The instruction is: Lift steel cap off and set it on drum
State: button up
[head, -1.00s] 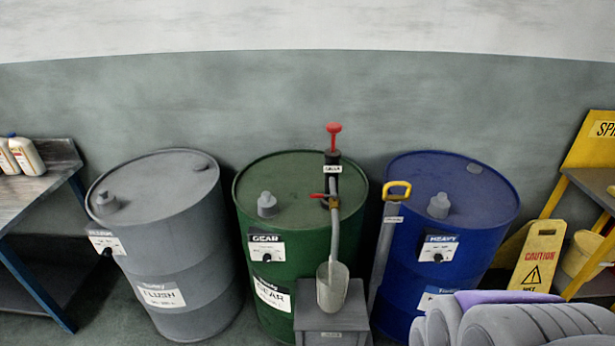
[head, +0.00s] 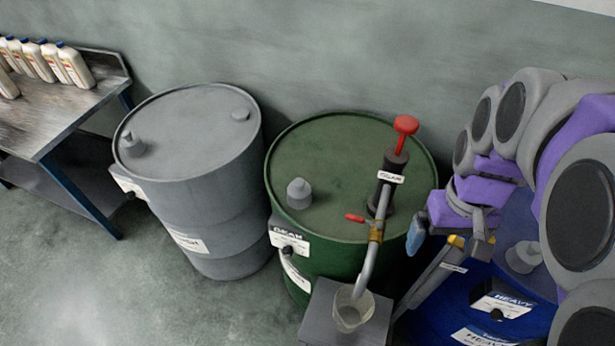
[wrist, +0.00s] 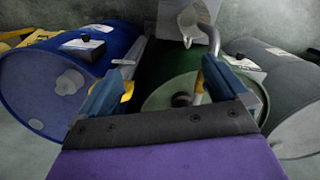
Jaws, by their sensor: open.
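Three drums stand in a row, each with a light grey cap on its top: the grey drum (head: 205,235) with its cap (head: 132,144), the green drum (head: 330,150) with its cap (head: 299,193), and the blue drum (head: 545,325) with its cap (head: 524,257). I cannot tell which cap is the steel one. In the wrist view, the gripper (wrist: 168,68) has blue fingers spread, with the blue drum's cap (wrist: 70,82) at left.
A red-topped pump (head: 390,180) rises from the green drum, its spout over a jug (head: 353,310) on a grey stand (head: 325,312). A bench (head: 50,110) with several bottles stands at left. Floor at lower left is clear. My arm hides much of the blue drum.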

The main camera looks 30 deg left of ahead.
jog(key=w+a+n+p, duration=0.1)
jog(key=w+a+n, duration=0.2)
jog(key=w+a, duration=0.5)
jog(key=n+t+p, duration=0.1)
jog(key=n+p, duration=0.2)
jog(key=n, duration=0.6)
send_over(298, 181)
notch_tip(298, 181, down, 5)
jog(key=shift+y, duration=0.3)
notch_tip(298, 181, down, 11)
jog(key=b, duration=0.2)
jog(key=shift+s+d+r+b, duration=0.1)
jog(key=shift+s+r+b, duration=0.05)
jog(key=shift+b, duration=0.15)
jog(key=shift+d+f+b, duration=0.15)
jog(key=shift+f+b, duration=0.15)
jog(key=shift+f, duration=0.4)
jog(key=f, duration=0.2)
jog(key=f+b, duration=0.1)
jog(key=f, duration=0.1)
jog(key=shift+w+a+f, duration=0.15)
jog(key=shift+w+a, duration=0.05)
jog(key=shift+c, duration=0.4)
